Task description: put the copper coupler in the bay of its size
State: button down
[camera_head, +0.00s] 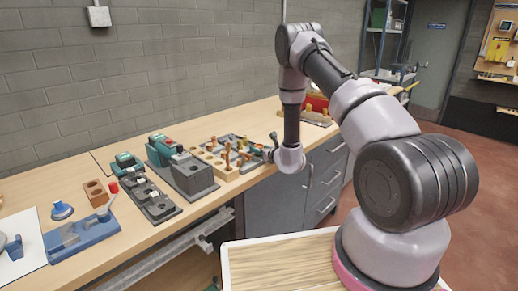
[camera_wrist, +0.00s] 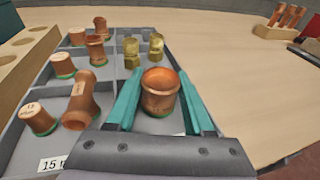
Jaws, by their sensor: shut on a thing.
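The copper coupler (camera_wrist: 160,95) stands upright between the teal fingers of my gripper (camera_wrist: 160,82) in the wrist view, its open mouth facing up. My gripper is shut on it, over the right part of the grey divided tray (camera_wrist: 112,75). Other copper fittings stand or lie in the left bays, among them a tilted one (camera_wrist: 80,102) and a short one (camera_wrist: 38,118). A label reading "15 m" (camera_wrist: 53,163) shows at the tray's near edge, cut off by my gripper. In the head view my gripper (camera_head: 269,152) is beside the tray, too small to make out the coupler.
Two brass fittings (camera_wrist: 131,52) stand behind the coupler. A wooden block with holes (camera_wrist: 22,42) borders the tray on the left. Bare bench (camera_wrist: 235,85) lies to the right. Grey and teal machines (camera_head: 183,170) stand left of the tray in the head view.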

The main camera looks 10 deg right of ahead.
jog(key=shift+c, duration=1.4)
grip_release()
